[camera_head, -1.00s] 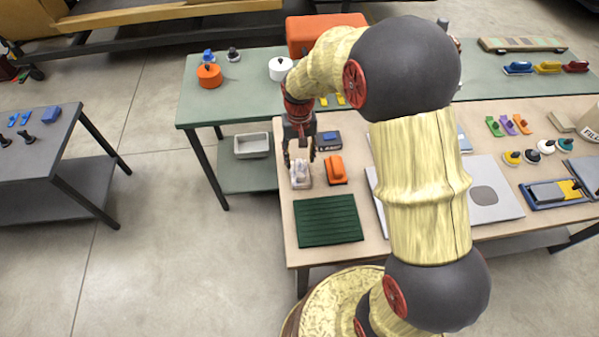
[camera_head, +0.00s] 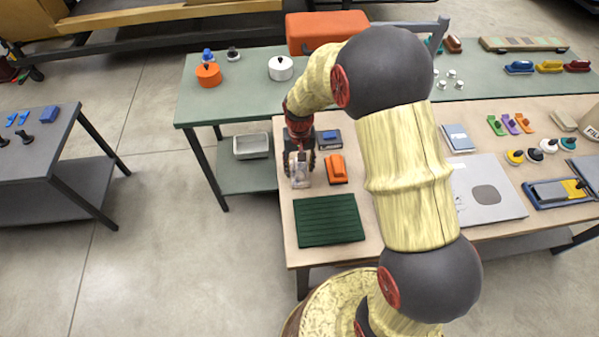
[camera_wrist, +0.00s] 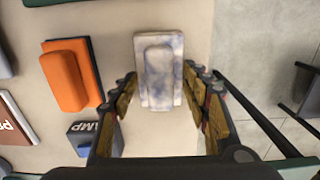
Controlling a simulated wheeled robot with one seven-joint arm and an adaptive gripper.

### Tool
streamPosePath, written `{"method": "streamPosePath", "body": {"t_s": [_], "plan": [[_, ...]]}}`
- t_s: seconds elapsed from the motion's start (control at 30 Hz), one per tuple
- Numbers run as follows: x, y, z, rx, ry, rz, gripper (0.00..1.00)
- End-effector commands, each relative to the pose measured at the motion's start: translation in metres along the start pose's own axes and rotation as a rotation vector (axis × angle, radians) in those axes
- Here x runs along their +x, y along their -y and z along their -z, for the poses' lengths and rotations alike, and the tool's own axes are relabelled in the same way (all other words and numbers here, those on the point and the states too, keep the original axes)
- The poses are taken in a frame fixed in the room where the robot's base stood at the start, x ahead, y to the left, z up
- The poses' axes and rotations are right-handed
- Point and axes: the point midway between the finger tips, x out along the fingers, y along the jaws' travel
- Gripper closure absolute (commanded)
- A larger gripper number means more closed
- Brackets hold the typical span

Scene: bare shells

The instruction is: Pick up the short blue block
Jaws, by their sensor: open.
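My gripper (camera_head: 299,163) is open and points down over a pale block with blue-grey marbling (camera_head: 301,182) on the wooden table. In the wrist view, this block (camera_wrist: 158,70) has a smaller raised part on a wider base. The open fingers (camera_wrist: 161,84) stand on either side of its near part, with gaps visible. I cannot tell how far above the table the fingertips are. A dark blue box with lettering (camera_head: 328,138) lies behind the block, partly visible in the wrist view (camera_wrist: 84,138). A plain blue block (camera_head: 48,114) lies on the grey table at far left.
An orange block (camera_head: 336,168) lies close to the right of the pale block. A dark green ribbed mat (camera_head: 329,220) lies in front. A grey flat panel (camera_head: 490,190) lies farther right. The table's left edge is near my gripper.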

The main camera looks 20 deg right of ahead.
Motion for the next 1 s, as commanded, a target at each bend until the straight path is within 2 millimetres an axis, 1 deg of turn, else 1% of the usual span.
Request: {"method": "streamPosePath", "body": {"t_s": [0.07, 0.87, 1.0], "plan": [[-0.0004, 0.0000, 0.0000, 0.000, 0.000, 0.000, 0.54], [0.0005, -0.0001, -0.0009, 0.000, 0.002, 0.000, 1.00], [0.0005, -0.0001, -0.0008, 0.000, 0.002, 0.000, 1.00]]}}
